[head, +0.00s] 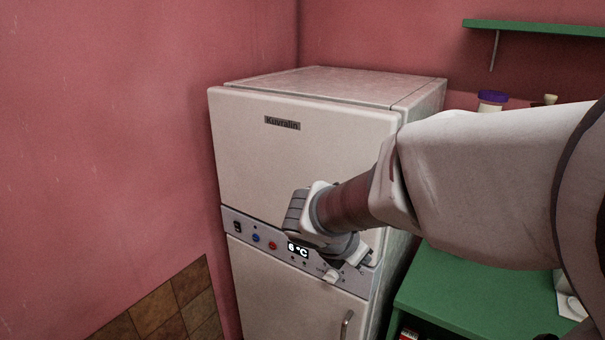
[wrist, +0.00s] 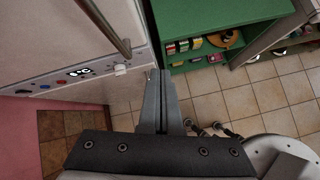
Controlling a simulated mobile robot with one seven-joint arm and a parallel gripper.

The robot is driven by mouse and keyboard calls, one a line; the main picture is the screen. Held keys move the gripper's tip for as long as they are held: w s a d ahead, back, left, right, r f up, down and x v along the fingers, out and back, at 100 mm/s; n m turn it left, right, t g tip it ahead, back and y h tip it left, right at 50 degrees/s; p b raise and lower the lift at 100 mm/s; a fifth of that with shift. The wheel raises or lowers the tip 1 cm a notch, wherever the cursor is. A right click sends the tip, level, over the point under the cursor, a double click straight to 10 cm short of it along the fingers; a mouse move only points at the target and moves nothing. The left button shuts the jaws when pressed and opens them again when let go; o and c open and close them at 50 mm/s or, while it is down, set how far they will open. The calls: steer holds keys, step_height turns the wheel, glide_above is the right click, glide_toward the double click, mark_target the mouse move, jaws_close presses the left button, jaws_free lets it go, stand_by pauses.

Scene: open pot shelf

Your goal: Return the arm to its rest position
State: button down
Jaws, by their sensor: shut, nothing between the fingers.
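My arm reaches in from the right in the head view, across the front of a white fridge (head: 300,140). My gripper (wrist: 160,76) shows in the wrist view with its two grey fingers together and nothing between them. It is over the tiled floor, in front of the gap between the fridge and a green shelf unit (wrist: 215,68). In the head view the wrist hides part of the fridge's control panel (head: 262,240), and the fingers cannot be made out clearly there.
The fridge door handle (head: 346,324) sticks out below the panel. The green unit's top (head: 470,295) is beside the fridge, under my arm. A green wall shelf (head: 540,28) and a purple-lidded jar (head: 491,100) are at the back right. The tiled floor (wrist: 225,105) has free room.

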steer(key=s+r+m+y, duration=0.2)
steer(key=s+m+y, duration=0.1)
steer(key=s+m, duration=0.6)
steer(key=s+a+r+m+y, duration=0.1)
steer(key=s+r+m+y, duration=0.2)
steer(key=s+m, duration=0.6)
steer(key=m, duration=0.6)
steer(key=shift+r, duration=0.15)
stand_by(0.9)
